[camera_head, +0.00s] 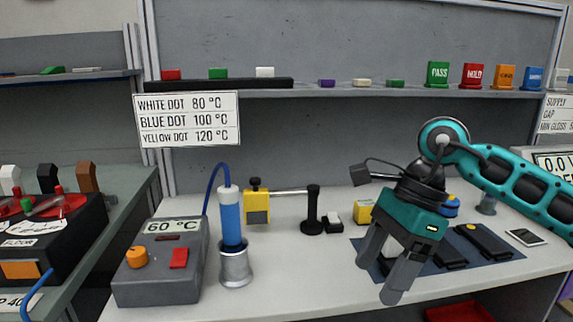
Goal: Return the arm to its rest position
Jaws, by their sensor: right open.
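My right gripper (381,271) hangs over the right part of the bench, above the dark blue mat (500,249). Its teal arm comes in from the right edge. The two grey fingers point down and stand apart, with nothing seen held between them. The gripper hides part of the mat and a small light-coloured thing behind its fingers. My left gripper is not in view.
A grey 60 °C heater box (162,262) stands at the left with a blue tool in a metal holder (235,267). A yellow block (257,208), a black stand (313,212) and a small yellow box (361,212) stand behind. The front middle bench is clear.

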